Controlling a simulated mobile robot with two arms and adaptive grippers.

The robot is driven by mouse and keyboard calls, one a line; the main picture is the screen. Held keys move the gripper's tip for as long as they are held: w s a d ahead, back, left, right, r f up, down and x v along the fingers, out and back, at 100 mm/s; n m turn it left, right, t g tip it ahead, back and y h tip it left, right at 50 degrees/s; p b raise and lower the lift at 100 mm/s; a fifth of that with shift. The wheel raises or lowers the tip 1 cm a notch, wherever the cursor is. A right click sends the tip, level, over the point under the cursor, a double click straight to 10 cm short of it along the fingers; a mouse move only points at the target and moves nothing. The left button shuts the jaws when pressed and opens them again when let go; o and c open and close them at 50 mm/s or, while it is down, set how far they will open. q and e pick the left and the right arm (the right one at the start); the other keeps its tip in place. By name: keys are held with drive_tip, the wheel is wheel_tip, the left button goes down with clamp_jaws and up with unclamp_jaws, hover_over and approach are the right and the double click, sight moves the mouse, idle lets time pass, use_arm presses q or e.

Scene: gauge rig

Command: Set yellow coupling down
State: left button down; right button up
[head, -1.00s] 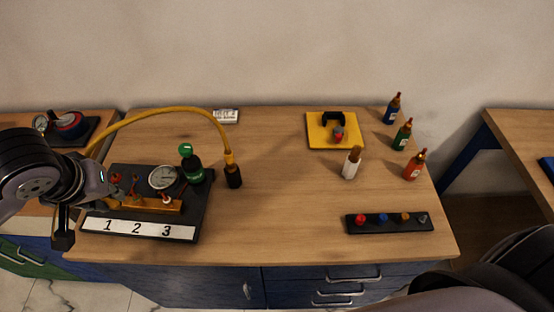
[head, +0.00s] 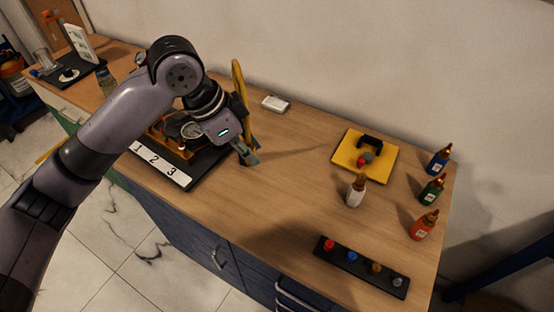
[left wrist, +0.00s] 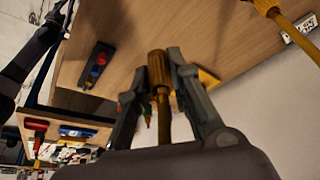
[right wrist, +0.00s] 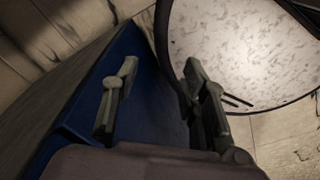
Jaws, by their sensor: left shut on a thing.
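My left gripper (head: 248,156) is over the table, beside the right end of the gauge rig in the head view. In the left wrist view my left gripper (left wrist: 158,68) is shut on the yellow coupling (left wrist: 158,64), with the yellow hose (left wrist: 164,118) running from it between the fingers. The hose also arches behind my wrist in the head view (head: 238,80). Whether the coupling touches the table cannot be told. The rig's numbered strip (head: 160,164) shows, but my arm hides much of the rig. My right gripper (right wrist: 160,82) is open and empty.
A yellow pad (head: 347,160) with a black holder stands to the right, with a white bottle (head: 356,190) in front. Blue, green and orange bottles (head: 424,224) line the right edge. A black strip with coloured knobs (head: 350,262) lies at the front. The middle tabletop is clear.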

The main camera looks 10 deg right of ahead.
use_arm(q)
drive_tip(key=shift+d+m, duration=0.4)
drive_tip(key=shift+d, duration=0.05)
wheel_tip(320, 180, down, 14)
drive_tip(key=shift+s+d+f+p, duration=0.1)
drive_tip(key=shift+s+f+p, duration=0.1)
drive_tip(key=shift+p, duration=0.85)
wheel_tip(320, 180, down, 5)
drive_tip(key=shift+r+p, duration=0.15)
drive_tip(key=shift+p, duration=0.2)
drive_tip(key=shift+f, duration=0.3)
use_arm(e)
drive_tip(key=r, duration=0.1)
drive_tip(key=d+r, duration=0.1)
drive_tip(key=shift+r, duration=0.35)
use_arm(q)
drive_tip(key=shift+f, duration=0.1)
use_arm(e)
drive_tip(key=shift+a, duration=0.1)
use_arm(q)
drive_tip(key=c, duration=1.5)
unclamp_jaws()
drive_tip(key=shift+o, duration=0.2)
use_arm(e)
drive_tip(key=shift+a, duration=0.15)
